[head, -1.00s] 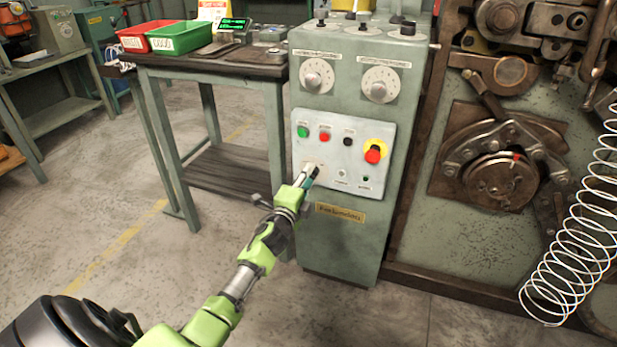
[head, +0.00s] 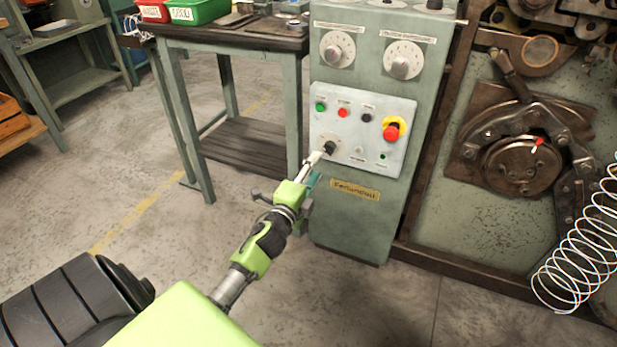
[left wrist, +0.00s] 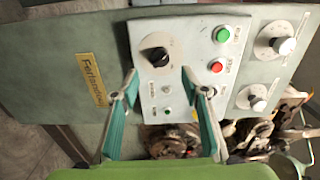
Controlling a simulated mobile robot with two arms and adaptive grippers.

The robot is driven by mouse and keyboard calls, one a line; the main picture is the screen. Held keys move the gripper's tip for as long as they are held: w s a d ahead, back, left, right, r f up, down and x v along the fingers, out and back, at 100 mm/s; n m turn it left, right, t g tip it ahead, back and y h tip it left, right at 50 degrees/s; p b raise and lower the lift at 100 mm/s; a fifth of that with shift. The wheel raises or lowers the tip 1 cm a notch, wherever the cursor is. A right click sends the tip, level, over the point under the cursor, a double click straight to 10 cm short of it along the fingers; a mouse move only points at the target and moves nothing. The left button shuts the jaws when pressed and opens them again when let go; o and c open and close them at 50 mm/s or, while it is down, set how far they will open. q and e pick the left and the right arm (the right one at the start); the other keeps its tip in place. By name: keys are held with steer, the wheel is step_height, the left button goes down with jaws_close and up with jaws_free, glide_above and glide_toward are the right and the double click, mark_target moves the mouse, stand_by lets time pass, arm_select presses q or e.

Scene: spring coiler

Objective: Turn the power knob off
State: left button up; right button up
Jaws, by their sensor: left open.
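The power knob (head: 329,147) is a black rotary knob at the lower left of the white button panel (head: 350,118) on the green cabinet. In the left wrist view the knob (left wrist: 154,56) sits on a pale round plate. I cannot make out its setting. My left gripper (head: 314,164) is just below and left of the knob in the head view. In the left wrist view the left gripper (left wrist: 159,78) is open, its two teal-padded fingers spread apart. The knob shows beyond the gap between the fingertips, apparently untouched. My right gripper is not in view.
Green (head: 321,106) and red (head: 342,113) buttons and a red emergency stop (head: 391,132) on yellow share the panel. Two white dials (head: 403,60) are above. A workbench (head: 230,38) stands left, coiler machinery and a wire spring (head: 580,250) right. Floor left is clear.

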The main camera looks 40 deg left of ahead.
arm_select(q)
steer(key=shift+v, duration=1.85)
